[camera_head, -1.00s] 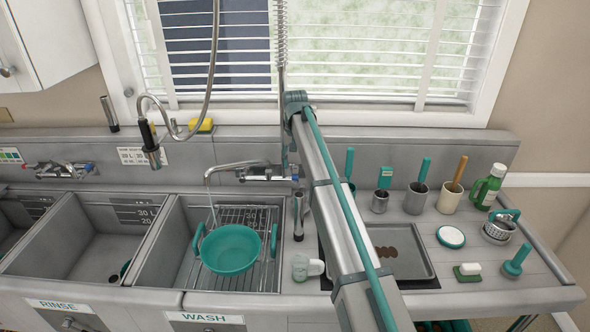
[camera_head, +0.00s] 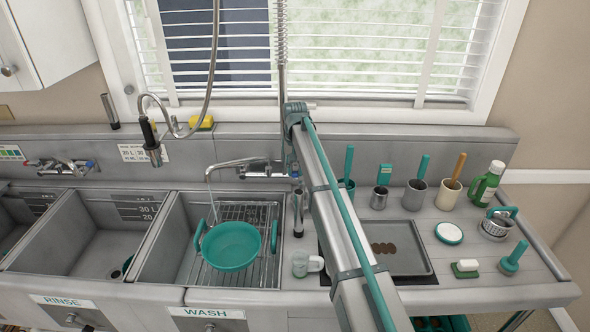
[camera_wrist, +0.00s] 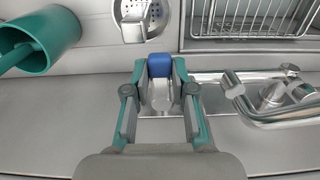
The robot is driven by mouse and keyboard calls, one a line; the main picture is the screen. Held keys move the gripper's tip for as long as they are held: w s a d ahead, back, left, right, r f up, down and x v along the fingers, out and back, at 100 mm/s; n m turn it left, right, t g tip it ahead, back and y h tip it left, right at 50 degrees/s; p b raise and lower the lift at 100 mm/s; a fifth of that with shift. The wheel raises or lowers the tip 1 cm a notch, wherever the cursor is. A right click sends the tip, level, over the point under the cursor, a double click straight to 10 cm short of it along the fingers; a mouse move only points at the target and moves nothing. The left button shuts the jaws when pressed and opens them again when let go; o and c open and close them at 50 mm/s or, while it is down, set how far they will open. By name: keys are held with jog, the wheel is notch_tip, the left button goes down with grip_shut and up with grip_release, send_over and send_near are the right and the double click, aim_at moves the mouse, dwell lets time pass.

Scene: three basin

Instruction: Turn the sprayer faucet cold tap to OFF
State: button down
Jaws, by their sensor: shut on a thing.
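The sprayer faucet (camera_head: 240,162) stands behind the wash basin, its spout over a teal pan (camera_head: 231,246). A thin stream of water falls from the spout. In the wrist view the faucet's chrome spout (camera_wrist: 275,104) is at the right. The cold tap (camera_wrist: 160,68), with a blue end and pale handle, sits between the fingers of my gripper (camera_wrist: 159,72). The gripper is shut on this tap handle. In the head view the arm hides most of the gripper and tap.
A teal cup (camera_wrist: 45,38) is close at the left in the wrist view. A wire rack (camera_head: 262,212) lies in the wash basin. Several brushes and holders line the right counter, behind a tray (camera_head: 415,262).

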jog(key=shift+d+n, duration=0.1)
jog(key=shift+n, duration=0.2)
jog(key=w+d+n+b, duration=0.3)
jog(key=w+d+n, duration=0.1)
jog(key=n, duration=1.3)
jog(key=shift+w+b, duration=0.4)
jog(key=shift+w, duration=0.15)
jog(key=shift+n, duration=0.3)
jog(key=c, duration=1)
grip_release()
jog(key=shift+o, duration=0.2)
jog(key=shift+r, duration=0.15)
notch_tip(320, 180, up, 12)
